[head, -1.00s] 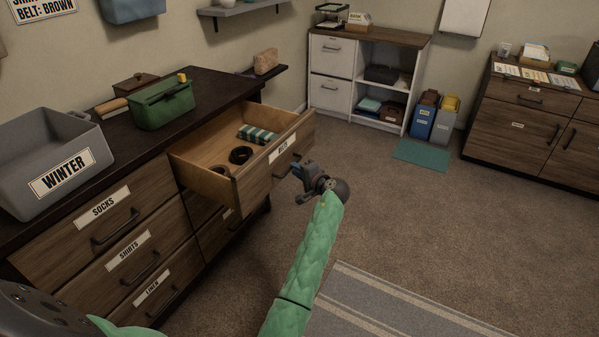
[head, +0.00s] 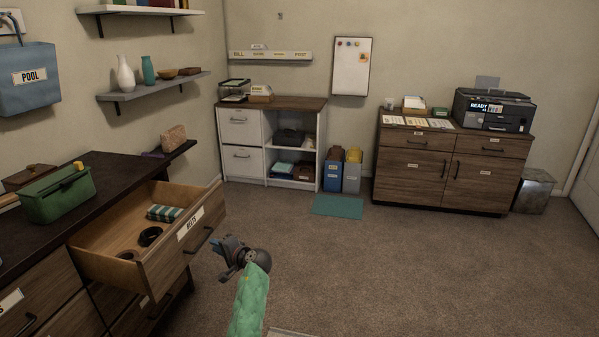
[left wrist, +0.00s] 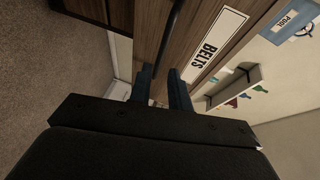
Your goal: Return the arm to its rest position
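My left gripper (head: 218,259), on a green-sleeved arm, hangs just in front of the open drawer (head: 157,268) labelled BELTS. In the head view it looks close to the drawer's dark handle (head: 197,241) but not around it. In the left wrist view the two blue-grey fingers (left wrist: 162,88) stand apart with nothing held between them. The drawer front and its handle (left wrist: 172,35) show beyond the fingertips. My right gripper is out of view.
The drawer holds a black coil (head: 150,236), a brown coil (head: 127,254) and a striped teal item (head: 164,213). A green bin (head: 58,194) stands on the dresser. A white cabinet (head: 240,160) and a wooden cabinet (head: 412,175) line the back. Open carpet (head: 400,270) lies to the right.

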